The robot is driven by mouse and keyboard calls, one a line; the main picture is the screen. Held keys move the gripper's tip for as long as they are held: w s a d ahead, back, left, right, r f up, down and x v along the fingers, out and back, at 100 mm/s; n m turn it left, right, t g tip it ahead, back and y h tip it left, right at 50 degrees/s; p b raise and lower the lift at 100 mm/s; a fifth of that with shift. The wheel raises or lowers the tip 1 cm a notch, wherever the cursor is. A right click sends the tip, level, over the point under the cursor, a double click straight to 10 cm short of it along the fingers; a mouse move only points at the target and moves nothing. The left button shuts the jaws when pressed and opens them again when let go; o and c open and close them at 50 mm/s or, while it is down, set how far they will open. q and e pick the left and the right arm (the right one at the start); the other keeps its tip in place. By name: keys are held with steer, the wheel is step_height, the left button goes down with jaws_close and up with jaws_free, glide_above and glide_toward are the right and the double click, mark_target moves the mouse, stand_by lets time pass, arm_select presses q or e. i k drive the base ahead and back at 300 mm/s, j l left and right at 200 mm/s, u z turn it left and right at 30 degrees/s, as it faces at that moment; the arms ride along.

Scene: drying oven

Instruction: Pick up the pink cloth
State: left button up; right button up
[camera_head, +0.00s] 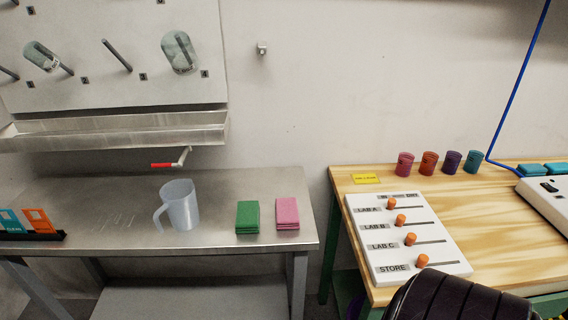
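The pink cloth (287,213) lies folded on the steel table (100,193), near its right end. A folded green cloth (248,217) lies just left of it, with a small gap between them. Neither of my grippers shows in the head view.
A translucent jug (180,205) stands left of the green cloth. A red-handled tap or lever (163,165) juts out above the table's back. A gap separates the steel table from the wooden bench (490,240), which holds a slider board (405,235).

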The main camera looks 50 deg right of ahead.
mark_target(286, 208)
steer(key=z, duration=1.35)
